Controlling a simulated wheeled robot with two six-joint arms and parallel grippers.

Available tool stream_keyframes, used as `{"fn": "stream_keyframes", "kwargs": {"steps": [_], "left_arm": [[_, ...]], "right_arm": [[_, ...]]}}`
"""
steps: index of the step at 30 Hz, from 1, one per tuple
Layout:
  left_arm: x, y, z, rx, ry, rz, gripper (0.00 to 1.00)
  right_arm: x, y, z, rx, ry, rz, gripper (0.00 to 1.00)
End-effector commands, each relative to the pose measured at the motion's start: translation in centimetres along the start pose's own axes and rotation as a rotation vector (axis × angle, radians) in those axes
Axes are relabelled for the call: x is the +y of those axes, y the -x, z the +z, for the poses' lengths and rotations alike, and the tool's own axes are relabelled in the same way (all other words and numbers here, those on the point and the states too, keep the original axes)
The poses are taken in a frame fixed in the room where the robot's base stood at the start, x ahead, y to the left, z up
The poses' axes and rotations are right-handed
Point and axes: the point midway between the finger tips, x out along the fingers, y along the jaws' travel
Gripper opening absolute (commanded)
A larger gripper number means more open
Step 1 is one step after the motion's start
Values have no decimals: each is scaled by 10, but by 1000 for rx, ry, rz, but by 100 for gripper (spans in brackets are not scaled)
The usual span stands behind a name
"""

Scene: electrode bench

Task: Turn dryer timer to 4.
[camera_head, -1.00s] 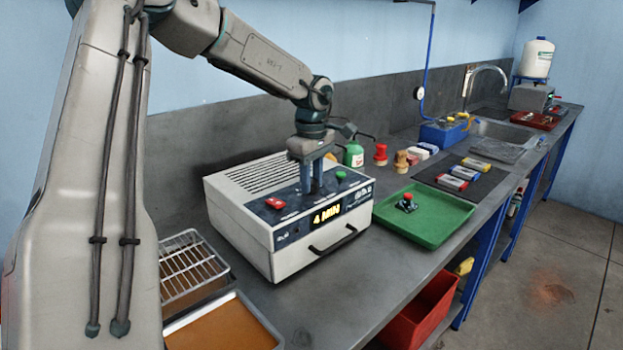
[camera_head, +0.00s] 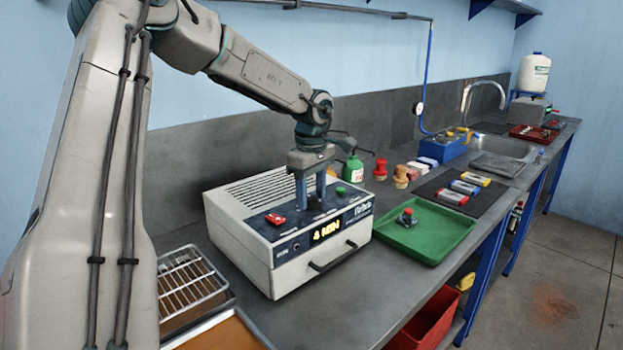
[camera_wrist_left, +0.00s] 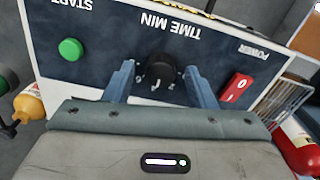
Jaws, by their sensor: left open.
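The dryer (camera_head: 300,262) is a white box with a dark sloped panel on the bench. Its lit display (camera_head: 327,230) reads "4 MIN". The timer knob (camera_wrist_left: 161,71) is black and sits under the "TIME MIN" label in the left wrist view. My left gripper (camera_head: 313,203) points down over the panel. In the left wrist view its two fingers (camera_wrist_left: 160,82) stand apart on either side of the knob, with gaps visible. A green start button (camera_wrist_left: 70,50) and a red power switch (camera_wrist_left: 234,89) flank it. My right gripper is not in view.
A green tray (camera_head: 450,243) with a red-and-black item (camera_head: 406,217) lies right of the dryer. A wire rack (camera_head: 187,283) is at its left. A green bottle (camera_head: 352,169) stands behind. A red bin (camera_head: 425,320) sits below the bench.

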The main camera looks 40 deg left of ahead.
Motion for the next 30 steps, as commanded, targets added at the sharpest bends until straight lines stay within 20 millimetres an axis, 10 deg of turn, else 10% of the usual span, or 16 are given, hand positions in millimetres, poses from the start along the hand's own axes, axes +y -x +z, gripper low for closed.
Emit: {"fn": "stream_keyframes", "kwargs": {"steps": [10,30], "left_arm": [[0,55,0,-1,1,1,51],[0,98,0,0,0,1,51]], "right_arm": [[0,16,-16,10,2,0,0],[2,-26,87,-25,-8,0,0]]}}
